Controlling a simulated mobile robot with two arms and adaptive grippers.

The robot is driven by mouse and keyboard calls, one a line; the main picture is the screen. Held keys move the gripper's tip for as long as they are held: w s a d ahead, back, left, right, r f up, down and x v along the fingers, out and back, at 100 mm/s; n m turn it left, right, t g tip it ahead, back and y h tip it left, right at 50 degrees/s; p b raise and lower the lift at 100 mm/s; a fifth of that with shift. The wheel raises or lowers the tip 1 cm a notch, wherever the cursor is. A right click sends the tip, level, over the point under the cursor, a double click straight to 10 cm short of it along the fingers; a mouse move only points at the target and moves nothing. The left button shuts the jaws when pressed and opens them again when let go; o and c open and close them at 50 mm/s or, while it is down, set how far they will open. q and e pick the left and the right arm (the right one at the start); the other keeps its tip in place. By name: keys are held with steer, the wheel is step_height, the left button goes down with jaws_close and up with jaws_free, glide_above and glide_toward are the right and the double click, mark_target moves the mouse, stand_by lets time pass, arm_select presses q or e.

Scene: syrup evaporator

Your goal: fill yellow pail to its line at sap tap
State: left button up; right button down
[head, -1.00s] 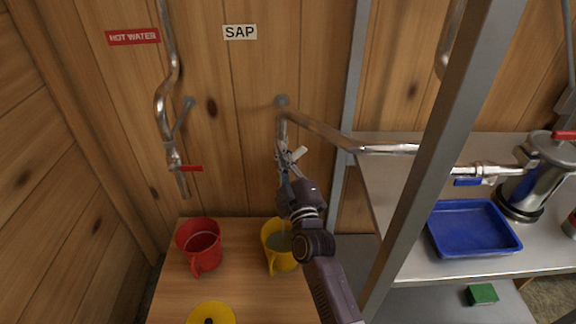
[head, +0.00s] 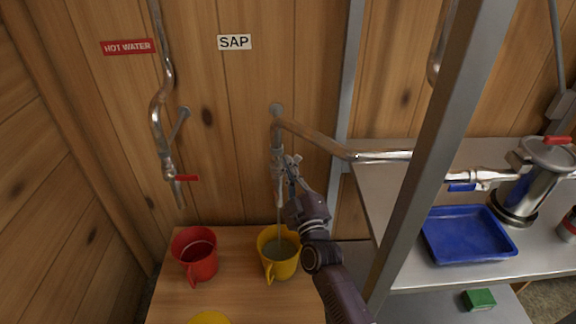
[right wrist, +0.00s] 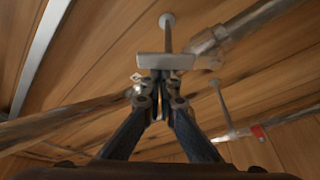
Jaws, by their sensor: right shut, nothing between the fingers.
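The yellow pail (head: 272,268) stands upright on the wooden table under the sap tap (head: 278,165), with liquid inside. A thin stream falls from the tap's spout into the pail. The pail's fill line cannot be made out. My right gripper (head: 292,163) is shut and empty, just right of the tap. In the right wrist view its closed fingers (right wrist: 162,84) are close to a grey bar-shaped metal part (right wrist: 165,62); contact cannot be told. My left gripper is out of view.
A red pail (head: 199,264) stands left of the yellow one, below the hot water tap (head: 167,160). A yellow lid-like disc (head: 209,318) is at the front edge. A grey post (head: 432,150) and a shelf with a blue tray (head: 468,237) and a metal canister (head: 540,180) stand right.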

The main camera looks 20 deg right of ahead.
steer(key=shift+d+f+m, duration=0.1)
steer(key=shift+f+m, duration=0.05)
steer(key=shift+m, duration=0.15)
steer(key=shift+s+d+f+m+t+h+b, duration=0.15)
steer(key=shift+d+f+m+h+b, duration=0.45)
steer(key=shift+m, duration=0.8)
steer(key=shift+s+d+f+m+t+h+b, duration=0.15)
steer(key=shift+d+f+m+h+b, duration=0.4)
steer(key=shift+m, duration=0.85)
steer(key=shift+s+d+f+m+t+h+b, duration=0.1)
steer(key=shift+s+d+f+m+h+b, duration=0.2)
steer(key=shift+f+m+h+b, duration=0.75)
steer(key=shift+w+m+y+p, duration=0.1)
steer(key=shift+m+y+p, duration=0.2)
steer(key=shift+p, duration=0.1)
steer(key=shift+r, duration=0.15)
